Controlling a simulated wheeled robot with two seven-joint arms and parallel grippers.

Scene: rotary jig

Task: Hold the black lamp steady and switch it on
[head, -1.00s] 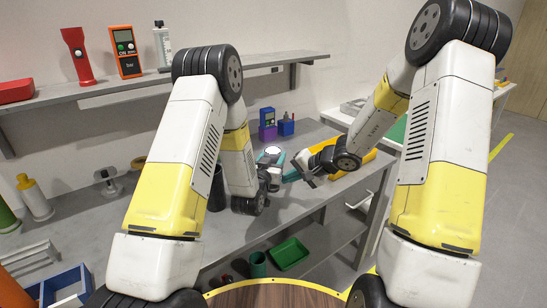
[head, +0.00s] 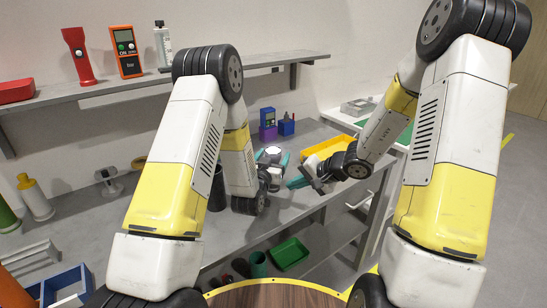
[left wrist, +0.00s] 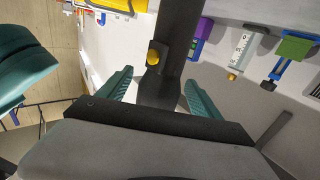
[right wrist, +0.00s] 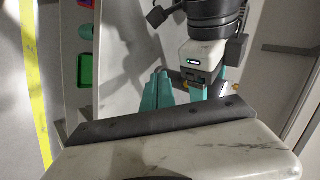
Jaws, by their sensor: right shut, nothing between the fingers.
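The black lamp's post (left wrist: 168,35) runs between the teal fingers of my left gripper (left wrist: 159,76) in the left wrist view. A round orange-yellow knob (left wrist: 153,56) sits on the post just beyond the fingertips. Whether both fingers press on the post cannot be told. In the head view my left gripper (head: 284,159) hides most of the lamp. My right gripper (head: 297,183) is lower and to the right, apart from the lamp. Its fingers (right wrist: 157,90) are together and empty in the right wrist view. One of its teal fingers (left wrist: 28,65) also shows in the left wrist view.
A yellow bin (head: 330,147) stands right of the grippers on the grey bench. Purple and blue items (head: 268,132) stand behind them. A green tray (head: 289,253) lies on the lower shelf. A wall shelf (head: 130,85) holds a torch and a meter.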

